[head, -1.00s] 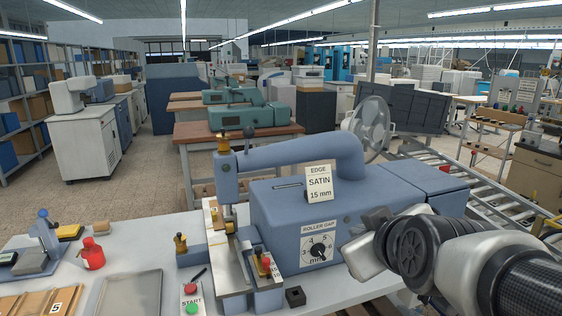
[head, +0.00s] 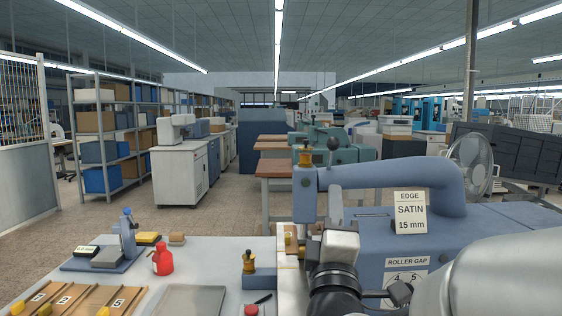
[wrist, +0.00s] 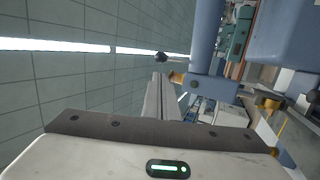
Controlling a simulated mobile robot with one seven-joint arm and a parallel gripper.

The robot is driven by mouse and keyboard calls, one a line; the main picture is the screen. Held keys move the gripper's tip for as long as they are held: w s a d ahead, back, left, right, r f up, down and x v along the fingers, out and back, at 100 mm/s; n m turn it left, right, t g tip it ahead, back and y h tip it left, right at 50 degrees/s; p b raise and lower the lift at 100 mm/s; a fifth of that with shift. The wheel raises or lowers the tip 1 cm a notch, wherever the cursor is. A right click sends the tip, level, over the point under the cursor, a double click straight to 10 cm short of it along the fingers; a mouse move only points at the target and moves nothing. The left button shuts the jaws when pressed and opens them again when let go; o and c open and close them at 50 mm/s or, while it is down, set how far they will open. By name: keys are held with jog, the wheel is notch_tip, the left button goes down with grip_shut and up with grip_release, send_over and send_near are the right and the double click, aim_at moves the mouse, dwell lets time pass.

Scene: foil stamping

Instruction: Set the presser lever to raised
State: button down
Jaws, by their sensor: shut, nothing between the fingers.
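The presser lever is a thin rod with a black ball knob (head: 333,144), at the top of the blue stamping machine's (head: 395,185) head. The knob stands above the head, beside a brass cap. In the wrist view the knob (wrist: 161,57) shows just beyond my fingertips, with its rod running right toward the blue head. My gripper (head: 336,189) is shut and empty, pointing up, with its fingertips below the knob in the picture. A gap shows between fingertips and knob; its depth is unclear. My arm hides the machine's lower front.
The sign reading SATIN 15 mm (head: 410,212) stands on the machine. On the white table (head: 215,262) are a red bottle (head: 162,262), a grey tray (head: 190,300) and a blue stamp stand (head: 128,240). The air above the table, left of the machine, is clear.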

aim_at(334, 146)
jog(key=shift+r, duration=0.1)
jog(key=x, duration=1.4)
jog(key=shift+p, duration=0.4)
